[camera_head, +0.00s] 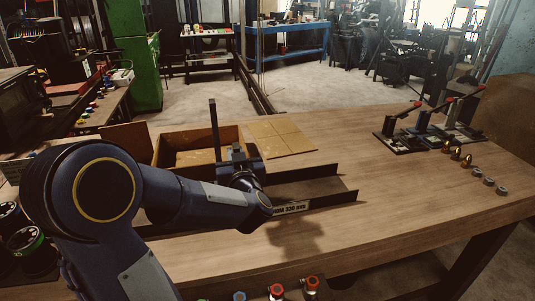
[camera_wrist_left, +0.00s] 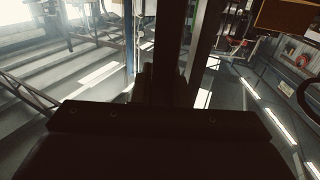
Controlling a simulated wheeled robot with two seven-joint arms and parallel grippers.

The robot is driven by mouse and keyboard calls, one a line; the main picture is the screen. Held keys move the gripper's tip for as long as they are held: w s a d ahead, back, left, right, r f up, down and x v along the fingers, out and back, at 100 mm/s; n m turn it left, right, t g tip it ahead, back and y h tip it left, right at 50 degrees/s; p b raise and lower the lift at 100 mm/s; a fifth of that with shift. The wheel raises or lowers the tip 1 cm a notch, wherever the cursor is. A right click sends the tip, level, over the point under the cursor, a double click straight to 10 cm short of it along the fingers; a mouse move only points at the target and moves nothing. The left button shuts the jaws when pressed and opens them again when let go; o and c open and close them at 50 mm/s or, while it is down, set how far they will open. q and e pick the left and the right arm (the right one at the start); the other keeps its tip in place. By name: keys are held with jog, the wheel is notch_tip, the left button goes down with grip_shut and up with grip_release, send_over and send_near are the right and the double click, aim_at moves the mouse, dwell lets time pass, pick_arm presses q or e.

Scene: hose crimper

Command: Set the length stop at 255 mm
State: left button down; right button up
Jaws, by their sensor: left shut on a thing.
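A dark metal channel (camera_head: 335,190) lies on the wooden bench, with a printed label (camera_head: 291,208) on its near side too small to read surely. My left gripper (camera_head: 236,160) is over the left part of this channel, shut on the length stop. A dark upright post (camera_head: 213,125) stands beside the gripper; I cannot tell whether it belongs to the stop. The stop is mostly hidden by my wrist. In the left wrist view, the dark gripper fingers (camera_wrist_left: 178,85) stick up close together, and what they hold is not clear. My right gripper is not in view.
A wooden tray (camera_head: 183,157) and a tan board (camera_head: 280,138) lie behind the channel. Toggle clamps (camera_head: 400,135) with red-tipped levers, brass fittings (camera_head: 456,153) and grey rings (camera_head: 488,181) stand at the right. Red-capped pieces (camera_head: 311,284) stand at the front.

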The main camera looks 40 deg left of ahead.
pick_arm(q)
jog(key=s+a+b, duration=0.1)
jog(key=s+a, duration=0.5)
jog(key=s, duration=0.2)
jog(key=shift+a, duration=0.35)
jog(key=c, duration=1.4)
grip_release()
jog(key=shift+w, duration=0.1)
jog(key=v, duration=0.8)
